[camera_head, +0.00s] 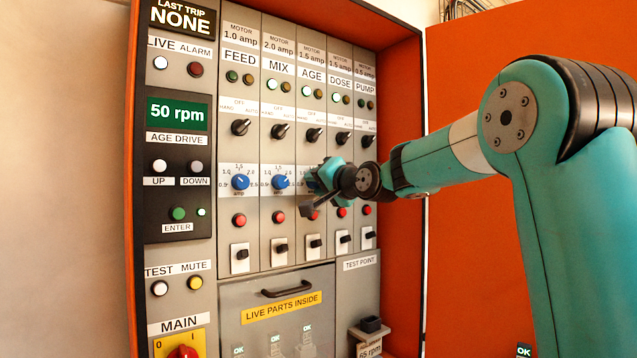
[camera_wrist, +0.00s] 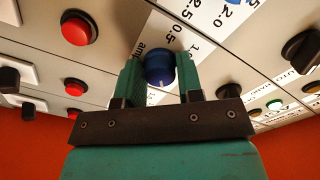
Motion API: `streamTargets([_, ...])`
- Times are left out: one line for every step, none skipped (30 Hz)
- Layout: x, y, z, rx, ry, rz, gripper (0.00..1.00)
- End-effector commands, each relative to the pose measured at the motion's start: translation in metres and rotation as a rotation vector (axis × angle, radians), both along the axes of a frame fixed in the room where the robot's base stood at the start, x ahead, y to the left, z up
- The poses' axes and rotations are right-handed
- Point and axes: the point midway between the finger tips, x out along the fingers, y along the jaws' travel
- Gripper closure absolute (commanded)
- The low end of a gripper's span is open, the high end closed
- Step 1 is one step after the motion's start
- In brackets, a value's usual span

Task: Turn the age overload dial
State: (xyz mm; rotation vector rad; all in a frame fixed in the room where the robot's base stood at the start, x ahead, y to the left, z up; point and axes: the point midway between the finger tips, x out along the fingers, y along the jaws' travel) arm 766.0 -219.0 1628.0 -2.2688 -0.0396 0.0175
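The age overload dial is a round blue knob (camera_wrist: 160,68) on a white amp scale in the wrist view. In the head view its blue edge (camera_head: 312,184) shows in the AGE column, mostly hidden by my gripper (camera_head: 325,178). In the wrist view the two green fingers of my gripper (camera_wrist: 160,75) stand on either side of the dial, close against its sides. A small light mark shows on the dial's near face. The fingers appear shut on the dial.
Blue dials for FEED (camera_head: 240,182) and MIX (camera_head: 280,182) sit to the left. Red buttons (camera_head: 279,217) and toggle switches (camera_head: 280,248) lie below, black selector knobs (camera_head: 278,131) above. The orange cabinet side wall (camera_head: 402,110) stands to the right of the panel.

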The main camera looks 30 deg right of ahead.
Motion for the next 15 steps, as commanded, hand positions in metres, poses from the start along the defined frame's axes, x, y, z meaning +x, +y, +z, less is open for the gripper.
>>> streamTargets([-0.0002,-0.0002,-0.0001,0.000,0.001,-0.001,0.82])
streamTargets([-0.0002,-0.0002,-0.0001,0.000,0.001,-0.001,0.89])
streamTargets([-0.0002,-0.0003,-0.0002,0.000,0.001,-0.001,0.90])
streamTargets([-0.0002,-0.0003,-0.0002,0.000,0.001,-0.001,0.90])
streamTargets([-0.0002,-0.0003,-0.0002,0.000,0.001,-0.001,0.90])
streamTargets([-0.0003,-0.0003,-0.0004,-0.001,0.001,-0.001,0.90])
streamTargets([-0.0003,-0.0004,-0.0006,-0.003,0.001,-0.001,0.90])
streamTargets([-0.0003,-0.0004,-0.0009,-0.006,0.001,-0.001,0.90])
streamTargets([-0.0003,-0.0004,-0.0012,-0.011,0.000,-0.001,0.90])
streamTargets([-0.0004,-0.0004,-0.0017,-0.017,0.000,-0.001,0.90])
streamTargets([-0.0004,-0.0004,-0.0022,-0.024,0.000,-0.001,0.90])
streamTargets([-0.0004,-0.0003,-0.0029,-0.037,-0.001,-0.001,0.90])
streamTargets([-0.0005,-0.0003,-0.0033,-0.048,-0.001,-0.001,0.90])
streamTargets([-0.0005,-0.0003,-0.0036,-0.060,-0.003,-0.001,0.90])
streamTargets([-0.0005,-0.0003,-0.0039,-0.081,-0.003,-0.001,0.90])
